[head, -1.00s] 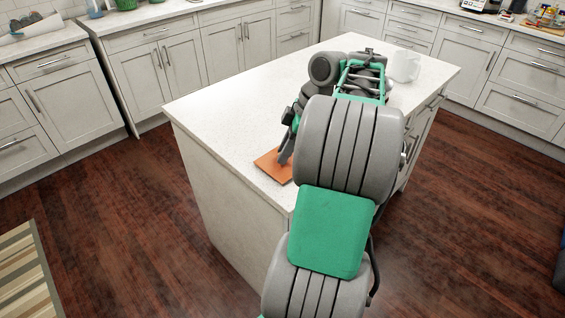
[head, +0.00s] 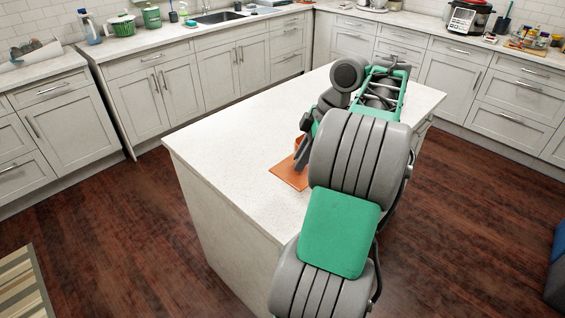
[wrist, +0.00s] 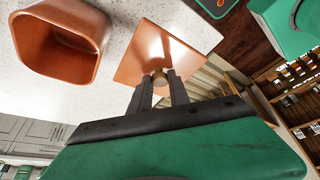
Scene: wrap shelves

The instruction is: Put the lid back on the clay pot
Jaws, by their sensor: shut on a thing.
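The clay pot (wrist: 62,42) is a square, orange-brown pot, open at the top, on the white counter at the left of the wrist view. In the head view only a small orange part of it (head: 299,144) shows behind my gripper. The lid (wrist: 150,50) is a flat, square, orange plate with a round knob (wrist: 159,78). My gripper (wrist: 159,82) is shut on this knob. The lid (head: 286,177) also shows below my gripper (head: 298,163) in the head view, apart from the pot in the wrist view. I cannot tell if it touches the counter.
The white island top (head: 225,140) is clear to the left of my arm. My arm hides much of its right side. Wall counters with a sink (head: 220,17) and an appliance (head: 468,17) stand across the dark wood floor (head: 150,220).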

